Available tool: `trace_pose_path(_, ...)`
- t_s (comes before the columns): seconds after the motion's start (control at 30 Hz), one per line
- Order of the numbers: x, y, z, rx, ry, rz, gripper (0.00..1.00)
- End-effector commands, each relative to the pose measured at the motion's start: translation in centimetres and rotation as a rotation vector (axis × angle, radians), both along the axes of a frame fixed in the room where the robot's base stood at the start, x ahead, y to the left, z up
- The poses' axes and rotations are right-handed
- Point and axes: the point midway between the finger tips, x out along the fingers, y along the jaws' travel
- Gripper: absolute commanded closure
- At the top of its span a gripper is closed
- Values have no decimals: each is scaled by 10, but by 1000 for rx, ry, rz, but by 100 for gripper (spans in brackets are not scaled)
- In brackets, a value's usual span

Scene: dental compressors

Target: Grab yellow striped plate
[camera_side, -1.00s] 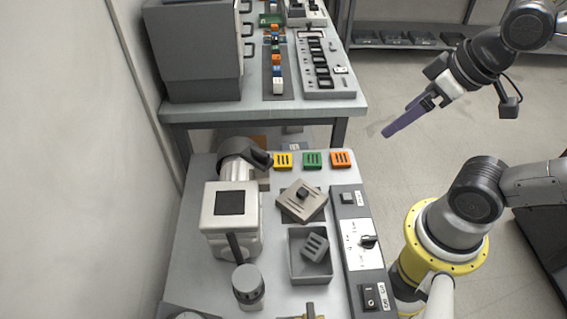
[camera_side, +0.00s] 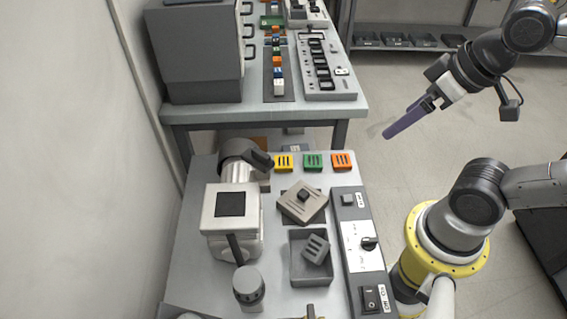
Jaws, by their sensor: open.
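The yellow striped plate (camera_side: 284,162) lies flat at the far edge of the near workbench, with dark stripes across it. It is the leftmost of a row, with a green striped plate (camera_side: 313,161) and an orange striped plate (camera_side: 342,160) to its right. My gripper (camera_side: 396,130), with long purple fingers, hangs in the air to the right of the bench, above the floor. It is well apart from the plates and holds nothing visible. The fingers overlap in this view, so the gap between them is hard to see.
A grey striped plate (camera_side: 317,249) sits tilted in a grey open box (camera_side: 298,275). A square lid with a black knob (camera_side: 303,203) lies behind it. A machine (camera_side: 231,225) stands left; a switch panel (camera_side: 362,245) lines the right edge. A higher bench (camera_side: 200,115) stands behind.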

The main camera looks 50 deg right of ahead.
Motion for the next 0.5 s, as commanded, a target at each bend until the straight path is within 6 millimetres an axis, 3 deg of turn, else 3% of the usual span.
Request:
trace_pose_path(0.17,9,0,15,63,-40,-113,0)
trace_pose_path(0.3,44,0,40,142,-50,-250,0)
trace_pose_path(0.5,104,1,52,219,-1,-405,0)
